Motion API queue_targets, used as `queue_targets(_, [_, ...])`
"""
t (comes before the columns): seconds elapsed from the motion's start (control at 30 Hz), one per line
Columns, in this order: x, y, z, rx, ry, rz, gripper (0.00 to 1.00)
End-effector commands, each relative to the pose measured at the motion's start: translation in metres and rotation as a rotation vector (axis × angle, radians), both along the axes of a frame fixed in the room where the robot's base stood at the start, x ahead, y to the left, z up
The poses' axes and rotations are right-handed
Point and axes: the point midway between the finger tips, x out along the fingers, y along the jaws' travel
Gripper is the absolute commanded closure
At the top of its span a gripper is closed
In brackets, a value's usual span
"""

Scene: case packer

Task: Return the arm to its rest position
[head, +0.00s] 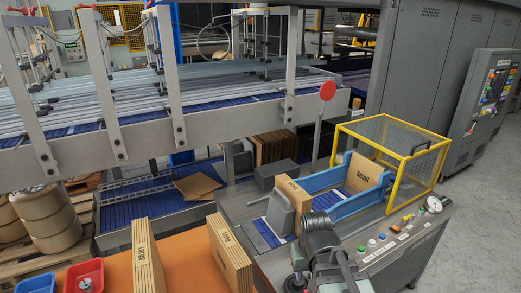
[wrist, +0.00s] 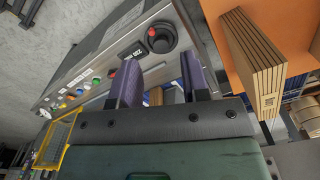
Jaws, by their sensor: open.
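My gripper (wrist: 160,70) shows in the wrist view as two purple fingers set wide apart, with nothing between them. In the head view my arm rises from the bottom edge, right of centre, in front of the packer bench. The gripper's fingers cannot be made out there.
Flat carton stacks (head: 148,258) (head: 230,255) stand on the orange table (head: 115,270). Red (head: 84,276) and blue bins sit at its left. A yellow guard cage (head: 420,165) and a carton marked "small" (head: 363,175) are on the bench. A conveyor frame (head: 200,125) spans behind.

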Motion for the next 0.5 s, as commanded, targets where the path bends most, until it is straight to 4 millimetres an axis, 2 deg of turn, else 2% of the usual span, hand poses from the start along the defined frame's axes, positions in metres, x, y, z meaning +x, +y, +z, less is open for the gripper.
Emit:
queue_targets(0.03, [-0.0195,-0.0001,0.0,0.0,0.007,-0.005,0.58])
queue_targets(0.07, [-0.0217,-0.0001,0.0,0.001,0.01,-0.007,0.58])
queue_targets(0.5, [-0.0164,-0.0001,-0.0001,0.001,0.01,-0.007,0.58])
